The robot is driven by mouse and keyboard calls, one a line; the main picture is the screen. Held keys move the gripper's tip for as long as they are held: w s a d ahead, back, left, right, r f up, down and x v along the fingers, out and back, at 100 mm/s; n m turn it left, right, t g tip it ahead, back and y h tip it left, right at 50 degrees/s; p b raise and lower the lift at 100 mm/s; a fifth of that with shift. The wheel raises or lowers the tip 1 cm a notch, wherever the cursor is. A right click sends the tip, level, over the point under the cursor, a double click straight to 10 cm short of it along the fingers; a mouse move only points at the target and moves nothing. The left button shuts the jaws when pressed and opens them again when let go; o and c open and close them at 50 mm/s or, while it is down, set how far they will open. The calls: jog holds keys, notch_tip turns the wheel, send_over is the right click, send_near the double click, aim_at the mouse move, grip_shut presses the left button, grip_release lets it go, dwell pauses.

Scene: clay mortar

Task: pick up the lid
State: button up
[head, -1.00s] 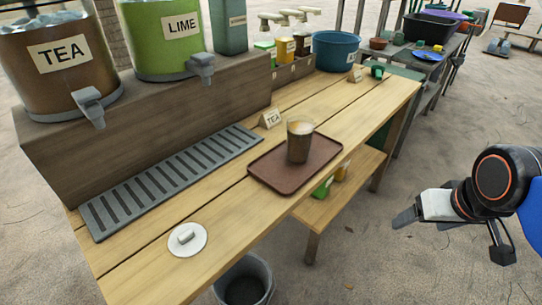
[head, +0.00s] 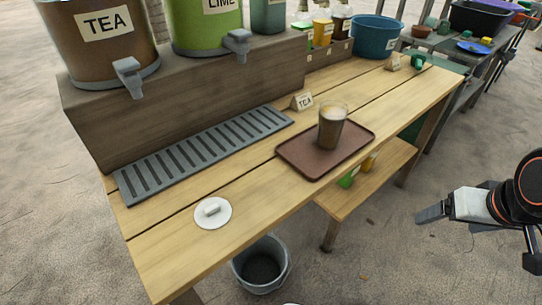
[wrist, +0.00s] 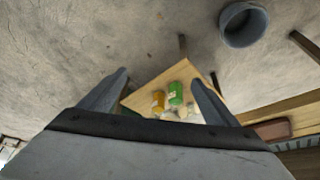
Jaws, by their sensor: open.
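The lid (head: 213,213) is a flat white disc with a small bar handle on top. It lies on the near left part of the wooden table (head: 160,256), left of the tray, in the head view. My gripper (head: 424,216) is at the right of the head view, off the table's front side and well apart from the lid. In the wrist view my gripper (wrist: 158,88) has its two fingers spread wide with nothing between them. The lid is not seen in the wrist view.
A brown tray (head: 290,153) with a filled cup (head: 332,127) stands right of the lid. A grey drip grate (head: 205,152) lies behind it, below the TEA dispenser (head: 105,60). A grey bucket (head: 262,266) is on the floor; it also shows in the wrist view (wrist: 243,25).

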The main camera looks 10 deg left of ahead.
jog(key=w+a+r+n+g+y, duration=0.1)
jog(key=w+a+r+n, duration=0.2)
jog(key=a+r, duration=0.15)
jog(key=w+a+r+n+g, duration=0.1)
jog(key=w+a+r+n, duration=0.15)
jog(key=a, duration=0.35)
notch_tip(320, 180, up, 12)
jog(key=f+n+g+h, duration=0.1)
jog(key=n+g, duration=0.2)
jog(key=n, duration=1.1)
send_over(211, 205)
notch_tip(211, 205, down, 11)
jog(key=shift+w+a+f, duration=0.1)
jog(key=shift+w, duration=0.05)
jog(key=shift+f, duration=2.7)
jog(key=c, duration=1.1)
